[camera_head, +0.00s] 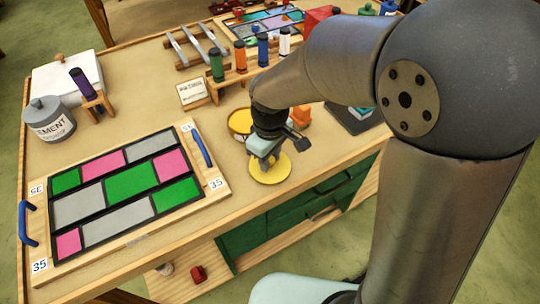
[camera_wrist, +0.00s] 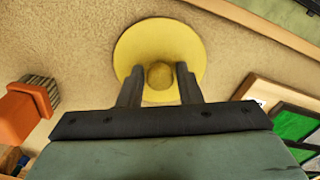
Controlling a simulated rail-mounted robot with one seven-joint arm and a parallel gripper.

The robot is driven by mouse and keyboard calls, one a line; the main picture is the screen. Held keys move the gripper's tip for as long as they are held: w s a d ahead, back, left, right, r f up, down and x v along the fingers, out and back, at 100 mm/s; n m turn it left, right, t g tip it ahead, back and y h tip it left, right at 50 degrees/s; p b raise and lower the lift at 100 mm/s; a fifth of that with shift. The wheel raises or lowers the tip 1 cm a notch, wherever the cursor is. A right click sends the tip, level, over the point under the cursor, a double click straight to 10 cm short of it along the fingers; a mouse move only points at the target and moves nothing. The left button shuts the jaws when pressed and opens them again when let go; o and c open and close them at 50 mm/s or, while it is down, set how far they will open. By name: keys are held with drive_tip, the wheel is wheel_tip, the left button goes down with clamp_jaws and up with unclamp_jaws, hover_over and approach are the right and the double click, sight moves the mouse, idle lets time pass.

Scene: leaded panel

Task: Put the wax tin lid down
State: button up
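The wax tin lid (camera_head: 269,170) is a flat yellow disc near the table's front edge, right of the leaded panel. It appears to lie flat on the tabletop. In the wrist view the lid (camera_wrist: 160,38) shows its round knob (camera_wrist: 160,76) between the two fingers of my gripper (camera_wrist: 159,75). A narrow gap shows on each side of the knob, so the fingers look open around it. In the head view my gripper (camera_head: 264,157) is right above the lid and hides part of it. The open wax tin (camera_head: 240,121), yellow inside, stands just behind.
The leaded panel (camera_head: 127,184) with blue handles lies left. A rack of coloured bottles (camera_head: 238,68) and a small sign (camera_head: 191,92) stand behind. An orange object (camera_head: 300,115) is right of my gripper. Bare tabletop lies between panel and lid.

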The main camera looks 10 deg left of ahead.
drive_tip(key=shift+o, duration=0.9)
drive_tip(key=shift+r, duration=0.1)
wheel_tip(320, 180, up, 12)
drive_tip(key=s+d+f+m, duration=0.2)
drive_tip(key=s+d+m, duration=0.4)
drive_tip(key=d, duration=0.5)
drive_tip(key=s+d+f+m, duration=0.3)
drive_tip(key=s+d+m, duration=0.2)
drive_tip(key=d, duration=0.6)
drive_tip(key=shift+s+f+m, duration=0.2)
drive_tip(key=shift+s+m, duration=0.15)
drive_tip(key=shift+m, duration=0.15)
